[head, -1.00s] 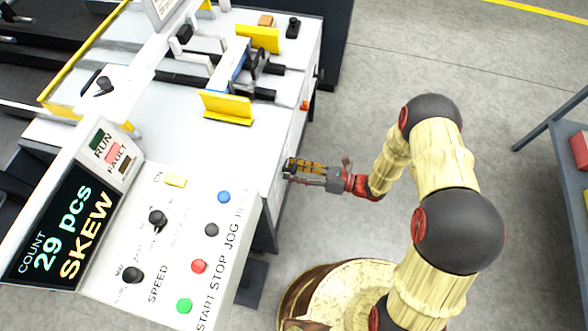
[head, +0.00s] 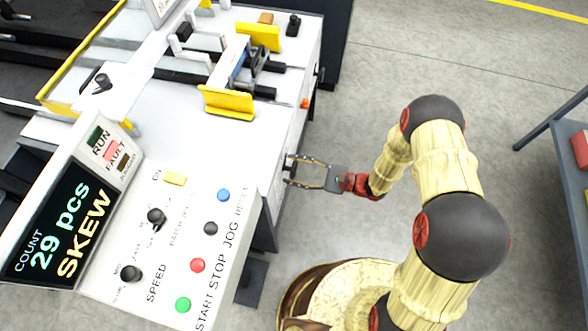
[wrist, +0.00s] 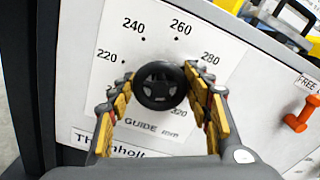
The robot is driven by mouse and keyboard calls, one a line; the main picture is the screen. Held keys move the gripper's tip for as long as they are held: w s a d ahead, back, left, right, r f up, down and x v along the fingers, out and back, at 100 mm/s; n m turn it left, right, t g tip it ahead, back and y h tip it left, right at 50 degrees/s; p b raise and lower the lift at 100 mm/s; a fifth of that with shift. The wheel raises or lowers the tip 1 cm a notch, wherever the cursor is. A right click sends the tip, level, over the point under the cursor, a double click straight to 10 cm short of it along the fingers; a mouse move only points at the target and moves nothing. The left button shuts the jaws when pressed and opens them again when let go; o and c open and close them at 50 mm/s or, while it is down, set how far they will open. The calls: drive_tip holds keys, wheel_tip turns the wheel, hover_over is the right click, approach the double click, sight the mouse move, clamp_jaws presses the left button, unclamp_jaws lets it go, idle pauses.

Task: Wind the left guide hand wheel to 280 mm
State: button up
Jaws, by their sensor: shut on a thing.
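The left guide hand wheel is a small black round wheel (wrist: 160,86) in the middle of the wrist view. It sits on a white dial plate (wrist: 105,38) printed with 220, 240, 260 and 280, and "GUIDE mm" below. My gripper (wrist: 158,78) has one finger on each side of the wheel, shut on its rim. I cannot make out a pointer, so the setting is unclear. In the head view my gripper (head: 288,170) reaches the machine's side panel with its fingers seen spread apart; the wheel is hidden there.
An orange-red knob (wrist: 301,113) with a "FREE" label is to the right of the dial. The control panel (head: 185,235) and its display (head: 62,228), reading 29 pcs SKEW, are at left. Grey floor (head: 350,110) is free; a blue-grey bench (head: 548,115) stands at far right.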

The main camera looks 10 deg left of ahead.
drive_tip(key=shift+n, duration=1.1)
drive_tip(key=o, duration=1.2)
drive_tip(key=shift+c, duration=0.2)
drive_tip(key=shift+d, duration=0.1)
drive_tip(key=d, duration=1.1)
drive_tip(key=shift+s+d, duration=0.4)
drive_tip(key=shift+s, duration=0.05)
drive_tip(key=shift+f, duration=0.1)
